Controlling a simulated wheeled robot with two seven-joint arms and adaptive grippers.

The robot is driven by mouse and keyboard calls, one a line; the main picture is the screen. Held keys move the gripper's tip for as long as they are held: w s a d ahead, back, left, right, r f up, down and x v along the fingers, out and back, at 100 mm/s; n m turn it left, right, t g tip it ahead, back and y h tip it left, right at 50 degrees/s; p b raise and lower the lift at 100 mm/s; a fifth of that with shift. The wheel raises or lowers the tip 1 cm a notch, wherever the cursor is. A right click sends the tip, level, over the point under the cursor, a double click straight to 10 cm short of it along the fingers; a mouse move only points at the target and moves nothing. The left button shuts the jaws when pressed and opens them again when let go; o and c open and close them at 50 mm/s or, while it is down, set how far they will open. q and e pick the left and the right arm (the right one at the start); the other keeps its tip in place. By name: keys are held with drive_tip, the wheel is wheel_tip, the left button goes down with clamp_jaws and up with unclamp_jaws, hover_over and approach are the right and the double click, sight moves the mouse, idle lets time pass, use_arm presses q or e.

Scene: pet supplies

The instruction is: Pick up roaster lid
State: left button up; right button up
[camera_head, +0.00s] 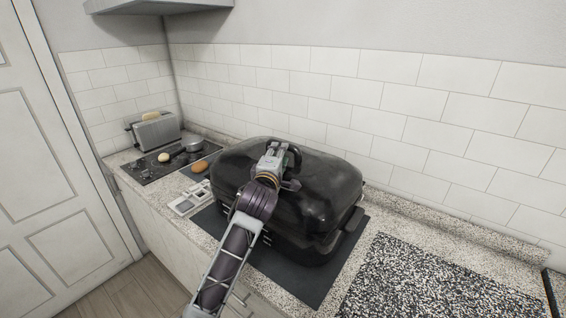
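A large glossy black roaster stands on the counter, with its domed lid (325,190) resting on the dark base (300,248). The lid has a black loop handle (294,152) on top. My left gripper (275,150) is at the top of the lid, right at the handle and overlapping its left side in the head view. The fingers are small and partly hidden by the gripper's body, so I cannot tell whether they are closed around the handle. My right gripper is not in view.
The roaster stands on a dark mat (318,285). To the left are a white sectioned tray (186,205), a brown oval item (200,167), a small pot (193,144) and a toaster (155,132). A speckled mat (420,285) lies clear at right. White tiles rise behind.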

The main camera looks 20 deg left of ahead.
use_arm(q)
drive_tip(key=shift+w+a, duration=0.1)
drive_tip(key=shift+w, duration=0.9)
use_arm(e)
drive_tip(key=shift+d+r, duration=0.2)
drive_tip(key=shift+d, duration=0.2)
use_arm(q)
drive_tip(key=shift+w+a+p, duration=0.2)
drive_tip(key=shift+w+p, duration=0.5)
drive_tip(key=shift+w, duration=0.55)
drive_tip(key=shift+w+a+p, duration=0.1)
drive_tip(key=shift+w+p, duration=0.25)
drive_tip(key=shift+w, duration=0.95)
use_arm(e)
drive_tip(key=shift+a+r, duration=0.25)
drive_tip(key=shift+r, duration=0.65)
use_arm(q)
drive_tip(key=shift+f, duration=0.1)
drive_tip(key=shift+c, duration=0.5)
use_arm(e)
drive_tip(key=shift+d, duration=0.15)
use_arm(q)
clamp_jaws()
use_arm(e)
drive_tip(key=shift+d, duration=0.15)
